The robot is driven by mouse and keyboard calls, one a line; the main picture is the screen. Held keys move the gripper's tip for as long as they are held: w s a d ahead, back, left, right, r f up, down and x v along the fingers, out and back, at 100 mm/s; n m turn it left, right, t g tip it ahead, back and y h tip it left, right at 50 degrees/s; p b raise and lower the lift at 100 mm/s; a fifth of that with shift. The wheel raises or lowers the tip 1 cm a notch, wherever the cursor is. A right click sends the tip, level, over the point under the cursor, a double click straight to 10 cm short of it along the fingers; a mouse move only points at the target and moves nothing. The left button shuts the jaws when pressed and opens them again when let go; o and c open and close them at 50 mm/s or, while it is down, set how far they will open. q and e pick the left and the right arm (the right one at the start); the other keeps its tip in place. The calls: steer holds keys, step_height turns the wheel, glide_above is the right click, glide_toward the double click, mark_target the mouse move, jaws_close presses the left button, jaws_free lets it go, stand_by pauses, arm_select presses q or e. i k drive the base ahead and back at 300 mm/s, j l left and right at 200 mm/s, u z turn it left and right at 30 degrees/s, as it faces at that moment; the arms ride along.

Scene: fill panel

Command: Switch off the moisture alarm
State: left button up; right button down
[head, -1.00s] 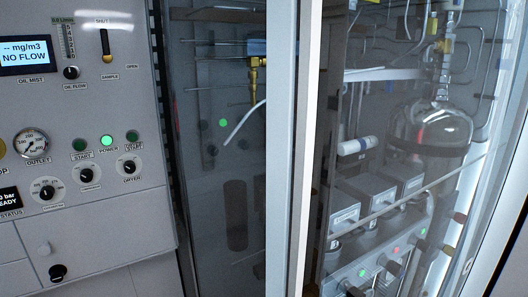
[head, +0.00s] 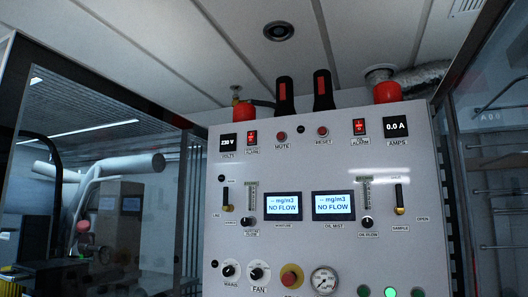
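The grey-white fill panel (head: 300,170) fills the middle of the head view. Near its top left is a small red-lit switch (head: 252,138) above a label ending in "ALARM"; the first word is too small to read. It sits between the "230 V" volts display (head: 228,141) and the mute button (head: 282,136). A similar red-lit oil alarm switch (head: 359,127) is near the top right. The left display (head: 283,205), labelled moisture, reads "-- mg/m3 NO FLOW". Neither of my grippers is in view.
Red beacons (head: 243,114) and (head: 387,92) and two black-and-red handles (head: 285,94) and (head: 322,90) stand along the panel's top. A red emergency stop (head: 291,279) is low on it. Glass panes flank the panel; nothing blocks its front.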

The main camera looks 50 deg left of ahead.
mark_target(251, 136)
steer(key=u, duration=1.7)
